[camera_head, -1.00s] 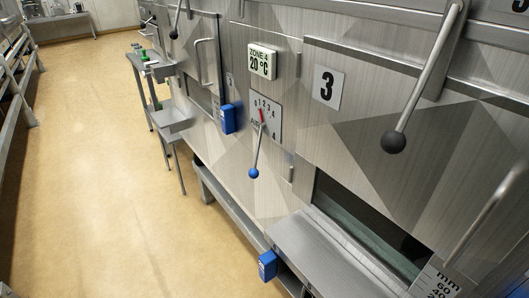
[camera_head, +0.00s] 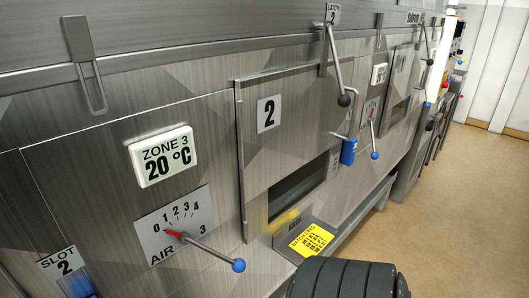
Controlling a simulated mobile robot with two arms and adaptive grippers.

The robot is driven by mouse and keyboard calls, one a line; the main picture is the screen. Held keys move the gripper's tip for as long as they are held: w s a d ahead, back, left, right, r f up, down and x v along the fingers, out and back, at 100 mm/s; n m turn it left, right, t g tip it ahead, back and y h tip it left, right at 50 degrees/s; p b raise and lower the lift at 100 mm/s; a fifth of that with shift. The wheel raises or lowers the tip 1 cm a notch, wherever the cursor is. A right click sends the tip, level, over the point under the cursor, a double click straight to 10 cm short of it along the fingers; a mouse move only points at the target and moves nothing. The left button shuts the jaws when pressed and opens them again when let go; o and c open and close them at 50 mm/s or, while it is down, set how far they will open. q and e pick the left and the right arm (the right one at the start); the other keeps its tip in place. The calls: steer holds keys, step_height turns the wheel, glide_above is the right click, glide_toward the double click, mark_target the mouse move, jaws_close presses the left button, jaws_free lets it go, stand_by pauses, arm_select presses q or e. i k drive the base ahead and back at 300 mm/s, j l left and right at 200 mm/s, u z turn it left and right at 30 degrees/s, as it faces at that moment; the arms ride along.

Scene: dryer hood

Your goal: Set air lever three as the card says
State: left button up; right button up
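The air lever three (camera_head: 210,252) has a thin metal rod and a blue ball end, and points to the lower right from its dial plate (camera_head: 174,224). The plate reads AIR 3 with a scale from 0 to 4. Its red pointer (camera_head: 173,233) points left, close to the 0. A yellow card (camera_head: 312,239), headed like a batch card, lies on the metal ledge below door 2. Its rows of small print are too small to read. Neither gripper is in view.
A Zone 3 display (camera_head: 161,156) reads 20 °C above the dial. Door 2 (camera_head: 290,130) has a black-balled latch lever (camera_head: 339,75) and a slot below. A black ribbed shape fills the bottom centre. Open floor (camera_head: 480,200) lies at the right.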

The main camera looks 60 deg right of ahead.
mark_target(239, 266)
steer(key=z, duration=1.65)
